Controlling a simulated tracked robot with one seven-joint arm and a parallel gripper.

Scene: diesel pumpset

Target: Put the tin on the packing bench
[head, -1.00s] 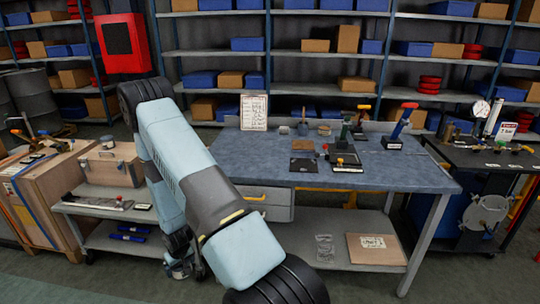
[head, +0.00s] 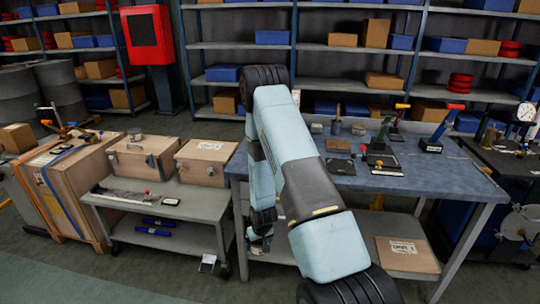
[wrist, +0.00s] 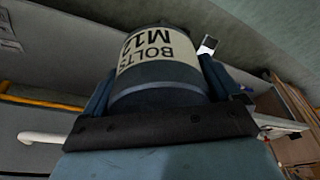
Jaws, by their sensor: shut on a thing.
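The tin (wrist: 160,82) is a dark blue-grey cylinder with a cream label reading BOLTS M12. In the wrist view it lies between the two fingers of my gripper (wrist: 152,68), which is shut on it. In the head view my gripper (head: 262,242) hangs low beside the left front end of the blue-topped bench (head: 415,165), below the level of its top. The tin cannot be made out clearly there. The bench carries tools and small items, mostly towards its back and middle; my arm hides its left part.
A low grey trolley (head: 190,206) with two wooden boxes stands left of the bench. A large strapped crate (head: 75,190) is further left. A dark cart (head: 510,170) stands at the right. Shelves fill the back. The bench's front right top is clear. A cardboard box (head: 405,252) lies on its lower shelf.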

